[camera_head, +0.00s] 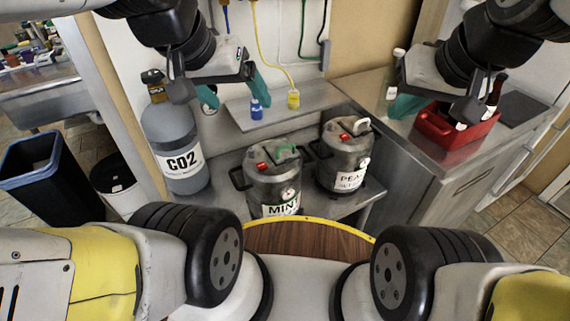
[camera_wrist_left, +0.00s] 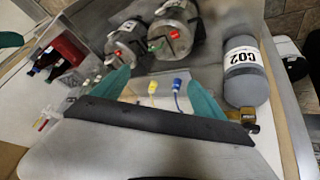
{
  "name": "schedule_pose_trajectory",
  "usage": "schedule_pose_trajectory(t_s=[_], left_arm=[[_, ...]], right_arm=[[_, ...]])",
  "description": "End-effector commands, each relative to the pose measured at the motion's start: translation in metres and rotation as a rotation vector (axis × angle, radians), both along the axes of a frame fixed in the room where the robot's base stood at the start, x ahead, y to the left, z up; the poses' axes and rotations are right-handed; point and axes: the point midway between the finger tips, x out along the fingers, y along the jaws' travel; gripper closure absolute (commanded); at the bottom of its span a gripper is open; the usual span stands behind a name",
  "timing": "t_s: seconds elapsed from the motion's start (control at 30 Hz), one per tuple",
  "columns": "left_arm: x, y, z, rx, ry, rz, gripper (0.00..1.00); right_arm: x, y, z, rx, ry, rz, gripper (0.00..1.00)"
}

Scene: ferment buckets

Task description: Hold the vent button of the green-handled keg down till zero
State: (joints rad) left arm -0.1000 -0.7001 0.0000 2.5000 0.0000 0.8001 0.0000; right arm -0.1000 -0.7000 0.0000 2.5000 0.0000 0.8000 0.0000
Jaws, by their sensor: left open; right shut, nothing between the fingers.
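The green-handled keg (camera_head: 268,190), labelled MINT, stands on the steel bench. Its red vent button (camera_head: 261,166) is on the lid beside the green handle (camera_head: 287,152). A dial gauge (camera_head: 288,195) is on its front; I cannot read it. In the left wrist view this keg (camera_wrist_left: 182,22) is at the top, with its red button (camera_wrist_left: 175,34) uncovered. My left gripper (camera_head: 232,92) is open and empty, above and behind the keg, apart from it; its teal fingers (camera_wrist_left: 158,88) are spread. My right gripper (camera_head: 402,107) is shut and empty, off to the right near the side counter.
A second keg (camera_head: 342,158) with a pale handle and red button stands close right. The CO2 cylinder (camera_head: 175,143) stands left. Blue (camera_head: 256,109) and yellow (camera_head: 293,99) connectors hang behind at the shelf. A red crate (camera_head: 455,133) holds bottles on the right counter.

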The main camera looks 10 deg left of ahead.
Motion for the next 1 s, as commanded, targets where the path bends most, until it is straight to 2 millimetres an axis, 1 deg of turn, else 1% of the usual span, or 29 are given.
schedule_pose_trajectory(t_s=[0.03,0.17,0.2,0.27,0.3,0.4,1.0], left_arm=[[0.0000,0.0000,0.0000,0.000,0.000,0.000,0.29],[0.0000,0.0000,0.0000,0.000,0.000,0.000,0.55],[0.0000,0.0000,0.0000,0.000,0.000,0.000,0.63],[0.0000,0.0000,0.0000,0.000,0.000,0.000,0.75],[0.0000,0.0000,0.0000,0.000,0.000,0.000,0.82],[0.0000,0.0000,0.0000,0.000,0.000,0.000,1.00],[0.0000,0.0000,0.0000,0.000,0.000,0.000,1.00]], right_arm=[[0.0000,0.0000,0.0000,0.000,0.000,0.000,1.00],[0.0000,0.0000,0.0000,0.000,0.000,0.000,1.00],[0.0000,0.0000,0.0000,0.000,0.000,0.000,1.00],[0.0000,0.0000,0.0000,0.000,0.000,0.000,1.00],[0.0000,0.0000,0.0000,0.000,0.000,0.000,1.00],[0.0000,0.0000,0.0000,0.000,0.000,0.000,1.00],[0.0000,0.0000,0.0000,0.000,0.000,0.000,1.00]])
